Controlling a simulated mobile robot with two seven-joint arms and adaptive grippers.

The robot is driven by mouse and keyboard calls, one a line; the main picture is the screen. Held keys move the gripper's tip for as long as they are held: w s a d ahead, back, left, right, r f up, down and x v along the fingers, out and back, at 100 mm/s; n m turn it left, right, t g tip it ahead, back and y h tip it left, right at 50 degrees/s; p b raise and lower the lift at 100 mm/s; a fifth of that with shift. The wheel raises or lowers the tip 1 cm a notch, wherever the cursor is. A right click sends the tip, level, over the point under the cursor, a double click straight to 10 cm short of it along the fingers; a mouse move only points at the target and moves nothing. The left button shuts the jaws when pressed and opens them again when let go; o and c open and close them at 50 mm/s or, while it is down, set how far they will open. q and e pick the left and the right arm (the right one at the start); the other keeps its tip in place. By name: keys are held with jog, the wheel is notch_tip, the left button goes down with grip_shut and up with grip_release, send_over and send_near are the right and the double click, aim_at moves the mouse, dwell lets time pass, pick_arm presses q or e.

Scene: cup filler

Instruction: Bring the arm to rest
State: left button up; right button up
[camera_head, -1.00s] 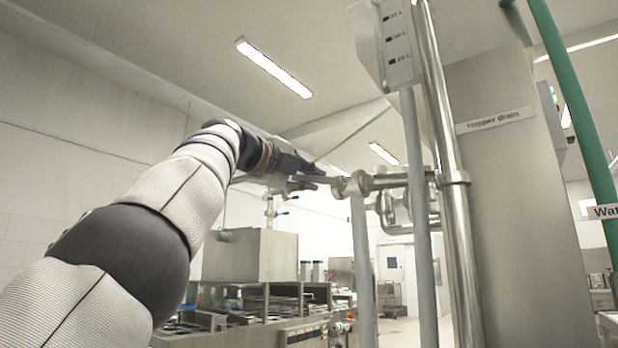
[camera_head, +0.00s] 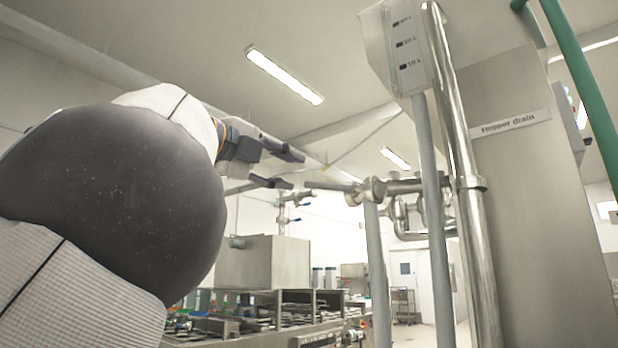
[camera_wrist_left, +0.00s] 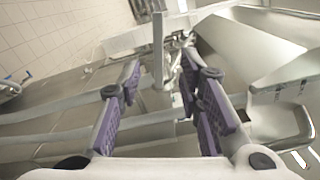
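My left gripper (camera_head: 292,169) is in the middle of the head view, its two dark fingers spread apart with nothing between them. Just right of the fingertips is a grey lever (camera_head: 330,186) on a metal valve (camera_head: 373,190); a small gap shows between them. In the left wrist view, my left gripper (camera_wrist_left: 160,76) shows open purple-padded fingers, and the grey lever (camera_wrist_left: 158,45) appears ahead between them, touching neither. My right gripper is in neither view.
A steel pipe (camera_head: 462,160) and a hopper panel labelled "Hopper drain" (camera_head: 530,220) stand at right. A grey post (camera_head: 378,270) stands below the valve. A steel machine (camera_head: 275,262) is behind, lower left. Open air lies above the gripper.

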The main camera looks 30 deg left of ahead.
pick_arm(q)
jog(key=shift+s, duration=0.35)
